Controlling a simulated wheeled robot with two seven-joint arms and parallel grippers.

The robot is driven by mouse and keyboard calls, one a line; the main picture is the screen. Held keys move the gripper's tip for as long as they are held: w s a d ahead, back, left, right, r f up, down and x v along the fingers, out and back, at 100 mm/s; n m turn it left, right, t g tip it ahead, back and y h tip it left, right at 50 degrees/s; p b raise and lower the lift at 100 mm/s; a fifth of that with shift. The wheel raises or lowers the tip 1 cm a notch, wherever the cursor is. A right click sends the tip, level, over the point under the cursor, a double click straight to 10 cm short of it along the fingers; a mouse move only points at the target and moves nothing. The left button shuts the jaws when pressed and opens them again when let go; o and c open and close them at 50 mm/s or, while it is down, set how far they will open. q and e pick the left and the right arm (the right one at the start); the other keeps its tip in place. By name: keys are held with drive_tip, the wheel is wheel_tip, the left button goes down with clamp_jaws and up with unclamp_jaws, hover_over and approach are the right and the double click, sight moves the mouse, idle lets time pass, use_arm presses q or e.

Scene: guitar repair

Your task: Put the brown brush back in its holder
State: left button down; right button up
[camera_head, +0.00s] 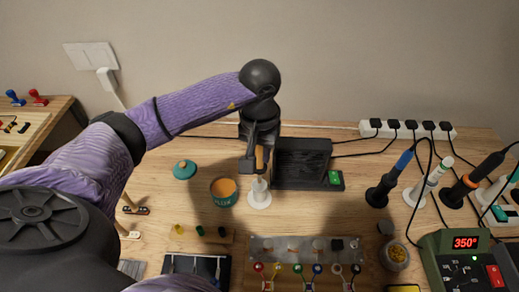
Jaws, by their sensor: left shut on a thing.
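My left gripper (254,163) reaches down from the upper left and is shut on the brown brush (260,158). Only a short orange-brown piece of the brush shows beside the fingers; the rest is hidden by the gripper. The white holder (259,196) stands upright on the bench directly below the gripper in the picture. The brush is in line with the holder's top, but I cannot tell whether its lower end is inside. My right gripper is not in view.
A dark box (302,160) stands close to the right of the holder. An open tin of orange paste (223,191) is close on its left, with a teal lid (184,170) beyond. Soldering tools in stands (385,190) and a green station (464,258) are at right.

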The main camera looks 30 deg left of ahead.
sight(259, 165)
use_arm(q)
drive_tip(key=shift+f, duration=0.1)
drive_tip(key=shift+f+b, duration=1.95)
drive_tip(key=shift+f, duration=0.1)
